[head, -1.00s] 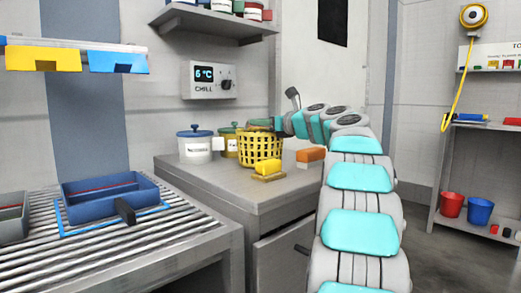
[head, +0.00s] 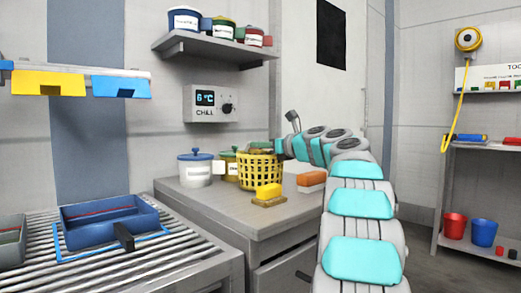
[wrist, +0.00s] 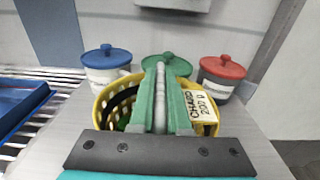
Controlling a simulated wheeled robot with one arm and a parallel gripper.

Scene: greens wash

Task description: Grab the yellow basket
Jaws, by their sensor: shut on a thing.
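The yellow basket (head: 260,171) is upright at the back counter, with a lattice wall. It also shows in the wrist view (wrist: 103,104), with something dark and green inside and a white tag (wrist: 200,106) reading "CHARD 200 g" at its right rim. My gripper (wrist: 161,92) has its green fingers together at the basket's near rim, shut on the basket. In the head view my arm reaches in from the right and its end is partly hidden behind the basket. I cannot tell whether the basket touches the counter.
A blue-lidded jar (head: 195,170) stands left of the basket; green-lidded (wrist: 165,62) and red-lidded (wrist: 222,72) jars stand behind it. A yellow brush (head: 268,197) and an orange one (head: 311,180) lie in front. A blue tray (head: 100,232) sits on the rollers (head: 190,260).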

